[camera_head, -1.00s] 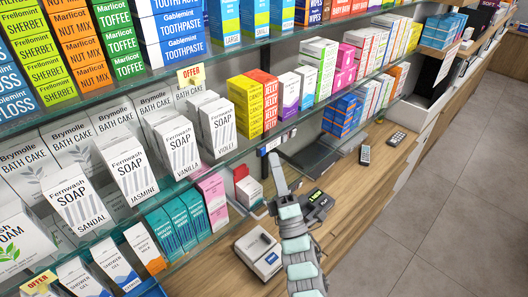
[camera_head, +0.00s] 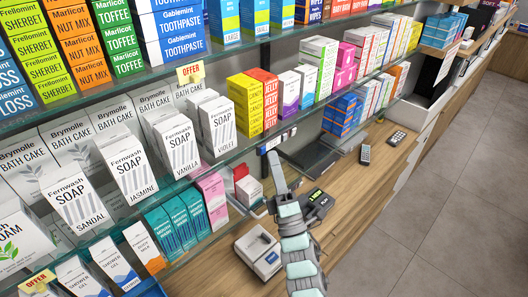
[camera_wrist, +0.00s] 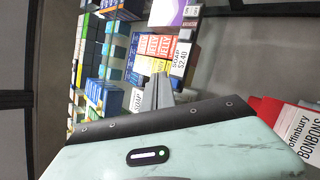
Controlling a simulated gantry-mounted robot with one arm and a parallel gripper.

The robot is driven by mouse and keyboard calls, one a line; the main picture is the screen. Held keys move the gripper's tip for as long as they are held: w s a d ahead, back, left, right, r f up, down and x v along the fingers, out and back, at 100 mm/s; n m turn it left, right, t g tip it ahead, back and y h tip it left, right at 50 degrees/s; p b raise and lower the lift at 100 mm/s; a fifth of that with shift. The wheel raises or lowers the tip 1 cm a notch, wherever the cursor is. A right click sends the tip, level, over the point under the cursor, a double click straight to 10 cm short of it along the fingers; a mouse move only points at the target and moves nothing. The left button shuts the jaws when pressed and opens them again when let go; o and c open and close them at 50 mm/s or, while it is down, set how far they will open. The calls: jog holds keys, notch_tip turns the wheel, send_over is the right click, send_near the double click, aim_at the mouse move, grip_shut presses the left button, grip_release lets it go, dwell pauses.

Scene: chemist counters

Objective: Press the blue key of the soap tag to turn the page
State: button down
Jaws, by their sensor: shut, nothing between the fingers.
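A white electronic shelf tag (camera_head: 274,143) sits on the front edge of the glass shelf, just above my gripper in the head view. Its text is too small to read there. In the wrist view a white tag (camera_wrist: 181,58) reads SOAP $2.40, right of my fingertips. Another label reading SOAP (camera_wrist: 137,100) is at their left, partly hidden. I cannot make out a blue key clearly in either view. My gripper (camera_head: 272,156) is shut and empty, its tips close to the shelf edge; contact cannot be told. Its narrow fingers also show in the wrist view (camera_wrist: 161,78).
A white device (camera_head: 260,252) and a dark card terminal (camera_head: 317,205) lie on the wooden counter below. The aisle floor is clear.

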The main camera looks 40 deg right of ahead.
jog(key=shift+w+b, duration=0.75)
jog(key=shift+b, duration=0.1)
dwell(0.7)
jog(key=shift+s, duration=0.9)
jog(key=shift+s+d, duration=0.15)
jog(key=shift+s, duration=1.1)
jog(key=shift+s+d, duration=0.1)
jog(key=shift+s, duration=1.15)
